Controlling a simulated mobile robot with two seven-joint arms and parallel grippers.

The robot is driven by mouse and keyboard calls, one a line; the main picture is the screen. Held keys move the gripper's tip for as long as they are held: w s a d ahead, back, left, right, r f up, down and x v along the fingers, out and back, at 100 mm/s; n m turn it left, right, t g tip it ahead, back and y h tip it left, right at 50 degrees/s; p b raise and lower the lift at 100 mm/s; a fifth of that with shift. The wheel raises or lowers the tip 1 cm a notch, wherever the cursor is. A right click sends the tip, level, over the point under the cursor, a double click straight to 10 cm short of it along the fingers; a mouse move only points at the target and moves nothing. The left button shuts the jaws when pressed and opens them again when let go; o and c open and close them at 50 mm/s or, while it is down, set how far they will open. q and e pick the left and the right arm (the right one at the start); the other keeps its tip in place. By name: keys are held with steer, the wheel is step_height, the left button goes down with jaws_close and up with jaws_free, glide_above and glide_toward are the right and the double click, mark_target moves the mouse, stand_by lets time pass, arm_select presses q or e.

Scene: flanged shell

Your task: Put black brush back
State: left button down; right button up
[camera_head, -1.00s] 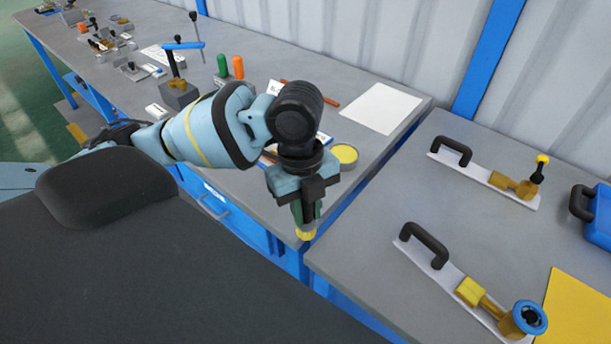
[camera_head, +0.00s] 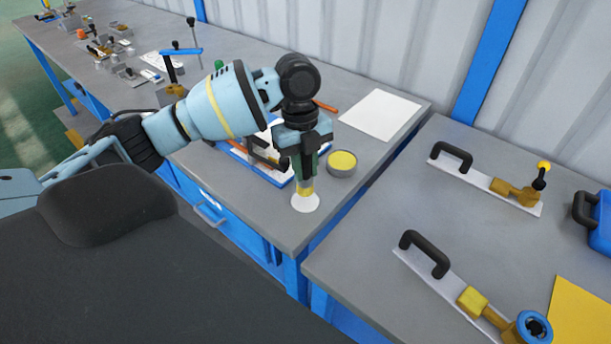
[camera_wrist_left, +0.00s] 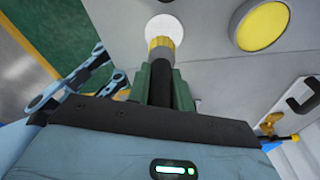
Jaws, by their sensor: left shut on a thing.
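The black brush (camera_wrist_left: 162,80) is in my left gripper (camera_wrist_left: 163,88). Its black shaft is between the green fingers, which are shut on it, and its yellow band (camera_head: 305,186) points down in the head view. A white round piece (camera_head: 305,203) shows at the brush's lower end, near the workbench's front corner. It also shows in the left wrist view (camera_wrist_left: 164,27). I cannot tell whether the brush's end touches it. The upper part of the brush is hidden by the gripper. My right gripper is not in view.
A round tin with a yellow top (camera_head: 342,162) stands close right of the gripper. A blue-edged tray (camera_head: 238,153) is behind it on the left. White paper (camera_head: 380,114) lies farther back. The right table (camera_head: 385,215) holds handled plates, beyond a narrow gap.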

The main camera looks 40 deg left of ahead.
mark_target(305, 177)
arm_select(q)
steer(key=shift+w+a+f, duration=0.1)
steer(key=shift+w+f, duration=0.05)
steer(key=shift+f, duration=1.6)
steer(key=shift+f, duration=0.2)
steer(key=c, duration=1.3)
jaws_free()
steer(key=shift+o, duration=0.2)
steer(key=shift+r, duration=0.1)
step_height(305, 177, up, 12)
steer(key=a, duration=0.1)
steer(key=shift+w+a, duration=0.35)
steer(key=shift+w, duration=0.05)
steer(key=shift+s, duration=0.1)
